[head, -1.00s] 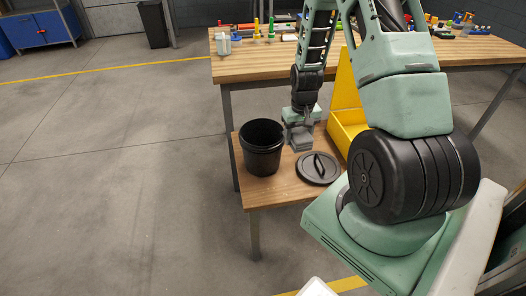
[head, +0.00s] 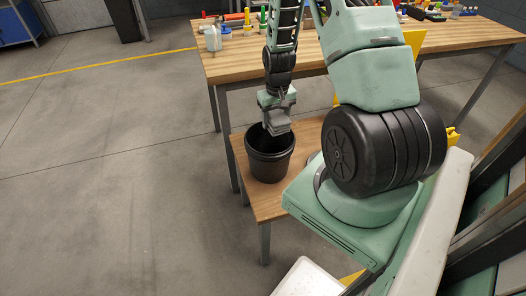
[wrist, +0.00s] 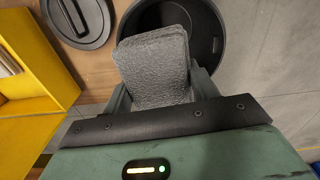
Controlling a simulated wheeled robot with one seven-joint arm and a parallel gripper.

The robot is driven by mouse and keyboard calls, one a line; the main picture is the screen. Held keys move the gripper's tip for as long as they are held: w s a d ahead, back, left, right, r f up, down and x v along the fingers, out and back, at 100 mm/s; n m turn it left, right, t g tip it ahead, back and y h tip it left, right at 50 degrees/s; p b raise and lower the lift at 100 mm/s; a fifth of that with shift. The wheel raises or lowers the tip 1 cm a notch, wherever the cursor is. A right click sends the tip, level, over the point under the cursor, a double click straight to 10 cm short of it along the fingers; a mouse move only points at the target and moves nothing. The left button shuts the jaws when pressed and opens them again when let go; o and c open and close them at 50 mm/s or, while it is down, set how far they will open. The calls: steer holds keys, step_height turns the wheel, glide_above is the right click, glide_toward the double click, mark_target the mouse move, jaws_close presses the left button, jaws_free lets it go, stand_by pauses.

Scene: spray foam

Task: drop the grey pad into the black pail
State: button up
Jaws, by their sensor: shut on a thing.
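The black pail (head: 269,163) stands open on the low wooden table in the head view. Its rim and dark inside show at the top of the wrist view (wrist: 207,30). My gripper (head: 276,128) is over the pail's mouth, pointing down. It is shut on the grey pad (wrist: 153,62), a rough-textured block that covers part of the pail opening in the wrist view. In the head view the pad (head: 278,127) shows small under the gripper, at or just above the rim; I cannot tell the exact height.
The round black lid (wrist: 78,18) lies on the low table (head: 264,207) beside the pail. A yellow bin (wrist: 35,65) stands beyond it, mostly hidden by my arm in the head view. A taller workbench (head: 245,66) with bottles and tools stands behind.

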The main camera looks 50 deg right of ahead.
step_height(320, 180, down, 6)
steer(key=b, duration=0.5)
steer(key=o, duration=1)
steer(key=shift+r, duration=0.15)
step_height(320, 180, up, 17)
steer(key=shift+r+p, duration=0.1)
steer(key=shift+p, duration=0.35)
